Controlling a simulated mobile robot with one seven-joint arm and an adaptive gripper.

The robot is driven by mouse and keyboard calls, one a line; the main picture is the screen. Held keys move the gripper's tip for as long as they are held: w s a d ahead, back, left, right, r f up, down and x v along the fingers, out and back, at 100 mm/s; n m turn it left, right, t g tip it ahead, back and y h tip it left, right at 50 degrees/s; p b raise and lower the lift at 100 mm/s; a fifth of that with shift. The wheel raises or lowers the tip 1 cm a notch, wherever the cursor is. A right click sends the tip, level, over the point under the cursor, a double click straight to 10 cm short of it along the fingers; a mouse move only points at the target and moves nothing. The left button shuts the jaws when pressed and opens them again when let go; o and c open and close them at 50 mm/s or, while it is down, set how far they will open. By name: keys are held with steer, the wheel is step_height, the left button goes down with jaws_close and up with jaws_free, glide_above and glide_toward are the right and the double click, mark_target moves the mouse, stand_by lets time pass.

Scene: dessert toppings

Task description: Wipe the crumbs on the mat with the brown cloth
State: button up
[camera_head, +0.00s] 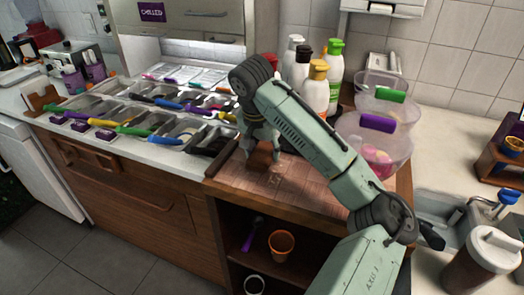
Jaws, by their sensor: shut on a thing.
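My gripper (262,146) points down over the wooden counter, in the middle of the head view. It is shut on the brown cloth (263,158), which hangs below the fingers at or near the surface. Whether the cloth touches the surface is hard to tell. The mat (300,185) appears as a brown, wood-toned surface beneath and in front of the cloth. Faint pale marks, possibly crumbs (273,180), show on it just in front of the cloth. My arm covers the right part of this surface.
Topping trays (150,112) with coloured-handled scoops stand to the left. Sauce bottles (315,85) stand behind my arm. Clear tubs (375,140) with coloured handles are at the right. Below the counter, an open shelf holds an orange cup (281,245). A lidded jar (480,265) is at lower right.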

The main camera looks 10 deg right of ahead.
steer(key=shift+w+d+r, duration=0.15)
steer(key=shift+w+r, duration=0.1)
steer(key=shift+w+d+r, duration=0.1)
steer(key=shift+r, duration=0.75)
steer(key=shift+w+d+r, duration=0.1)
steer(key=shift+r, duration=0.75)
steer(key=shift+v, duration=1.1)
steer(key=shift+w, duration=0.1)
steer(key=shift+r, duration=0.1)
steer(key=shift+r, duration=1.45)
steer(key=shift+a, duration=0.15)
